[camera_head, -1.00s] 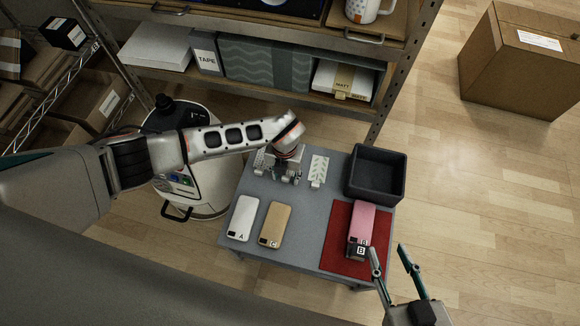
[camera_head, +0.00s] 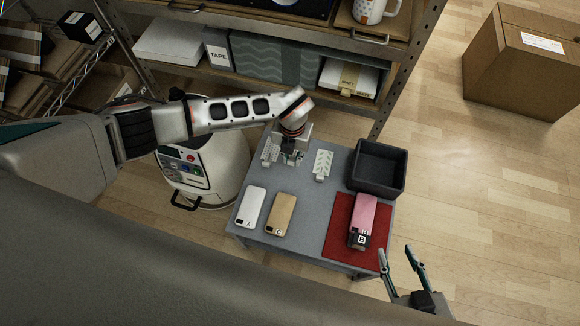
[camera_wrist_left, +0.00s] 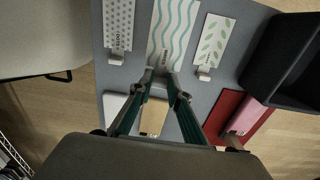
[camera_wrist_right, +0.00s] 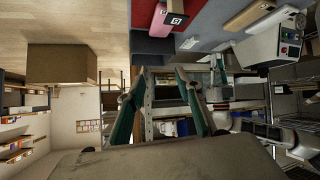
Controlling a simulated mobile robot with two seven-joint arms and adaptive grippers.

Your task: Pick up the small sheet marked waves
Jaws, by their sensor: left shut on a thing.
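The sheet marked waves (camera_wrist_left: 176,28) is white with teal wavy lines and has a small label tab at its near end. It shows in the left wrist view between a dotted sheet (camera_wrist_left: 118,25) and a leaf-patterned sheet (camera_wrist_left: 213,40). My left gripper (camera_wrist_left: 166,80) is shut on the tab end of the waves sheet. In the head view my left gripper (camera_head: 292,157) is at the table's back edge and hides most of that sheet. Whether the sheet is clear of the table I cannot tell. My right gripper (camera_head: 396,249) is open and empty off the table's right front corner.
The grey table (camera_head: 300,215) bears a white phone case A (camera_head: 251,206), a tan case C (camera_head: 279,214), and a pink case B (camera_head: 364,213) on a red mat (camera_head: 340,232). A black bin (camera_head: 378,167) stands at the back right. Shelves rise behind.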

